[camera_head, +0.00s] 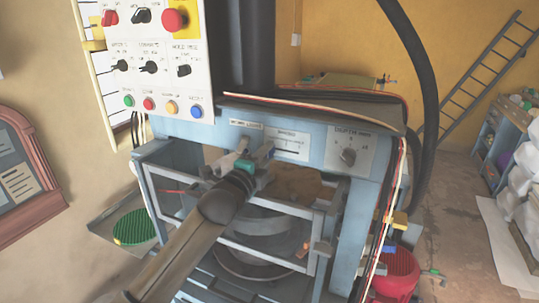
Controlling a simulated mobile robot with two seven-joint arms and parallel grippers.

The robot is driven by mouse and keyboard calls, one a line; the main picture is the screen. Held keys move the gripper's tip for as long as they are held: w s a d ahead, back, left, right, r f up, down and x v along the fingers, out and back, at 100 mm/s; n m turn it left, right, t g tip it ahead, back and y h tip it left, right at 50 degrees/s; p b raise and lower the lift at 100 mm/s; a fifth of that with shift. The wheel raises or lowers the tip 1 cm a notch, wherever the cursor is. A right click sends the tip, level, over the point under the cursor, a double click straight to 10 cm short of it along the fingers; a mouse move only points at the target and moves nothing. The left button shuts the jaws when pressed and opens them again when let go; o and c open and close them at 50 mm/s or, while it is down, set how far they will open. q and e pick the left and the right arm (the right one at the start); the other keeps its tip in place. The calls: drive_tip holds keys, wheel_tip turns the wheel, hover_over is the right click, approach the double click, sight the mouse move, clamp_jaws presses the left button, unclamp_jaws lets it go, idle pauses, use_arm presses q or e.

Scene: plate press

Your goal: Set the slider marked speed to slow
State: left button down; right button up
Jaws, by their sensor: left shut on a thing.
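A white slider plate (291,143) is on the blue-grey front of the press, with a dark horizontal slot and small print too blurred to read. My left gripper (258,153) is at the left end of this plate, its fingers shut on what appears to be the slider's knob. The fingers hide the knob and the left end of the slot, so I cannot read its exact setting. My left arm reaches up from the bottom of the view. My right gripper is out of view.
A rotary knob (347,156) sits on a panel to the right. A control box (150,62) with switches, coloured buttons and a red stop button stands upper left. A barred guard frame (270,243) is below. A thick black hose (424,75) hangs at the right.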

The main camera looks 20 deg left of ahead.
use_arm(q)
drive_tip(key=c, duration=0.6)
unclamp_jaws()
drive_tip(key=shift+a, duration=0.25)
drive_tip(key=shift+d, duration=0.1)
drive_tip(key=s+b, duration=0.2)
drive_tip(key=s, duration=1.3)
drive_tip(key=shift+a, duration=0.3)
drive_tip(key=shift+s, duration=0.1)
